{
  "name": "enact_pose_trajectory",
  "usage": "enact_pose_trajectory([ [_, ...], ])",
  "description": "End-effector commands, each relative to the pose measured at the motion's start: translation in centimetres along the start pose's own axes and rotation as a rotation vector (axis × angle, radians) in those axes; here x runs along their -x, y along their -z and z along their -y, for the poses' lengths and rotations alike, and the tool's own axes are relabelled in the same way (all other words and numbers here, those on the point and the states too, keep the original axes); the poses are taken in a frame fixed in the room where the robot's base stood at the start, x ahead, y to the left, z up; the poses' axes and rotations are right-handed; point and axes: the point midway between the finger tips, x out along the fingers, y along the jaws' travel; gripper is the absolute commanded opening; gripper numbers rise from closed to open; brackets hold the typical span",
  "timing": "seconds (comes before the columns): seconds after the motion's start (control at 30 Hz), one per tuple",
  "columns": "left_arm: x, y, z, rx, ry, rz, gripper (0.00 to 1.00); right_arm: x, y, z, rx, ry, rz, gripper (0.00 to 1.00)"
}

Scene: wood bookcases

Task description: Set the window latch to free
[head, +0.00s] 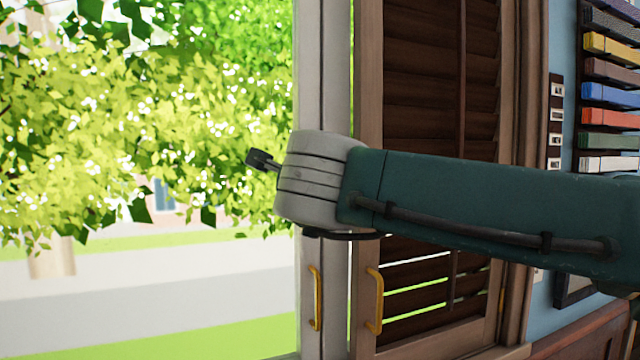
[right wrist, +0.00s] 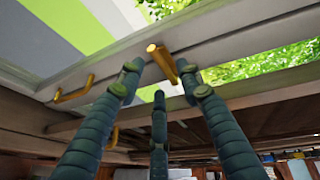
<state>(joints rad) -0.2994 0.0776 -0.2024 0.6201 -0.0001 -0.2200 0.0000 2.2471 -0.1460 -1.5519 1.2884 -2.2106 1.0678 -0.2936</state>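In the right wrist view a short gold latch lever (right wrist: 164,63) sticks out from the pale window frame (right wrist: 105,68). My right gripper (right wrist: 160,82) has its dark green fingers spread around the lever. The right fingertip is close beside the lever, and I cannot tell whether it touches; the left fingertip is clearly apart from it. My left gripper is not in view.
Gold pull handles stand on the window frame (head: 315,298) and on the brown louvred shutter (head: 374,300), below my arm. The window opening on the left shows trees and lawn. Colored books (head: 610,95) fill a rack at the right edge.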

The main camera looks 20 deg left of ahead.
Motion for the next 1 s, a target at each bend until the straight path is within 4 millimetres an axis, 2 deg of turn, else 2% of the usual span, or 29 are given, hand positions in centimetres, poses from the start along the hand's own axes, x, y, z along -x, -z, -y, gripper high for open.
enact_pose_trajectory([
  [0.03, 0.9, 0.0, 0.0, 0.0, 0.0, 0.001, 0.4, -0.9, 0.0, 0.3, 0.0, -0.003, 0.0, 0.36],
  [0.1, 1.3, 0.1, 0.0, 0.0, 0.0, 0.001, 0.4, -2.0, -0.1, 0.3, 0.0, -0.002, 0.001, 0.36],
  [0.3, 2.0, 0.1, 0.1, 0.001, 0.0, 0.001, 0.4, -3.9, -0.1, 0.1, -0.001, -0.001, 0.002, 0.36],
  [0.63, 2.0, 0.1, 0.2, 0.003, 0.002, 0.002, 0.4, -4.2, -0.1, 0.0, 0.0, 0.0, 0.003, 0.36],
  [0.8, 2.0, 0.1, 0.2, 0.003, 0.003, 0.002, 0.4, -4.2, -0.1, 0.0, 0.0, 0.0, 0.003, 0.02],
  [1.0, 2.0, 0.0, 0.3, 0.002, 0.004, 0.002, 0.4, -4.2, -0.1, 0.0, -0.001, 0.0, 0.003, 0.0],
])
